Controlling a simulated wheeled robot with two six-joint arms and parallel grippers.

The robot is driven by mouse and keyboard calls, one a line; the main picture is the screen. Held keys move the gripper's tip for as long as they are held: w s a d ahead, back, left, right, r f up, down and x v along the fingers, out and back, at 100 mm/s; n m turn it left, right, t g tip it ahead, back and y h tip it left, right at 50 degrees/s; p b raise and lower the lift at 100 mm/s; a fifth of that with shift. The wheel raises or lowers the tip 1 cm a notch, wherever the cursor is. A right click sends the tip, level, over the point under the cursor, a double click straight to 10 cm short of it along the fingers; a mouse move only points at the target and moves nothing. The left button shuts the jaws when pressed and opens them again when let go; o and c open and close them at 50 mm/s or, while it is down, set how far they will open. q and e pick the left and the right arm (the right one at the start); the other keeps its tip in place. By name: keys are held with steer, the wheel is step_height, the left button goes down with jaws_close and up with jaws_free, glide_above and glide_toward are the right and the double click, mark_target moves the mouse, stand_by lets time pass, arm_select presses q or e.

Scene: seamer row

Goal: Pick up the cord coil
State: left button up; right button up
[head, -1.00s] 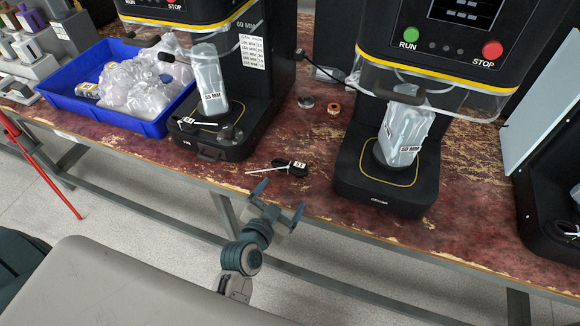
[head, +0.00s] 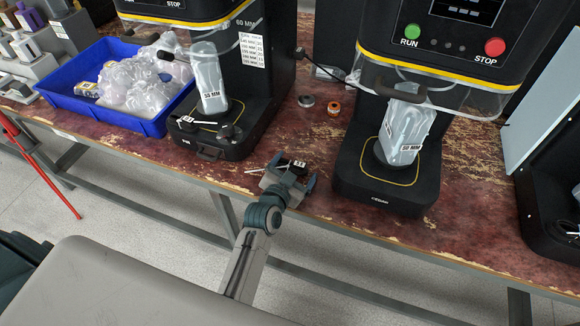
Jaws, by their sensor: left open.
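The cord coil (head: 299,163) is a small black bundle with a white tag, lying on the worn red-brown bench between two seaming machines. It is partly hidden by my left gripper. My left gripper (head: 292,169) reaches in from the front edge with its jaws open, one finger on each side of the coil's near part as seen from above. I cannot tell whether the fingers touch the coil. A thin pale stick-like piece (head: 255,168) shows left of the gripper. My right gripper is not in view.
Black seaming machines stand left (head: 205,143) and right (head: 377,187) of the coil, each holding a clear container. A blue bin (head: 155,128) of clear plastic items is at left. A silver ring (head: 306,101) and a copper-coloured ring (head: 334,108) lie behind the coil.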

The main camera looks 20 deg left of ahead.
arm_select(q)
steer(key=shift+s+d, duration=0.1)
steer(key=c, duration=1.3)
